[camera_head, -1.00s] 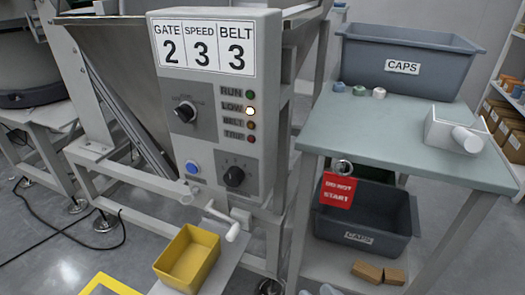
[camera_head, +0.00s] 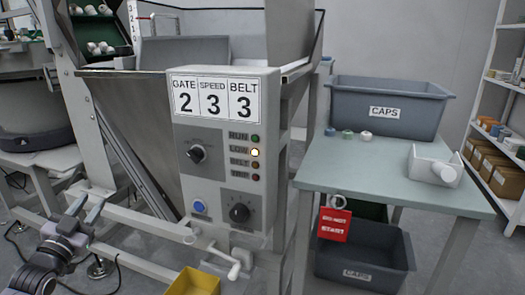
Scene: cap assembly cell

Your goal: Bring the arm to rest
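My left gripper (camera_head: 87,212) is in the lower left of the head view, with my dark grey arm behind it. It is in front of the grey frame rail, and I cannot tell whether it touches the rail. No object shows in it, and its fingers are too small to tell open from shut. My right gripper is out of view.
A control panel (camera_head: 225,112) stands at the centre, with knobs, a blue button and a crank handle (camera_head: 233,262). A yellow bin (camera_head: 193,283) is below it. At right, a table (camera_head: 405,188) holds a CAPS bin (camera_head: 385,92). A red tag (camera_head: 334,225) hangs at its edge.

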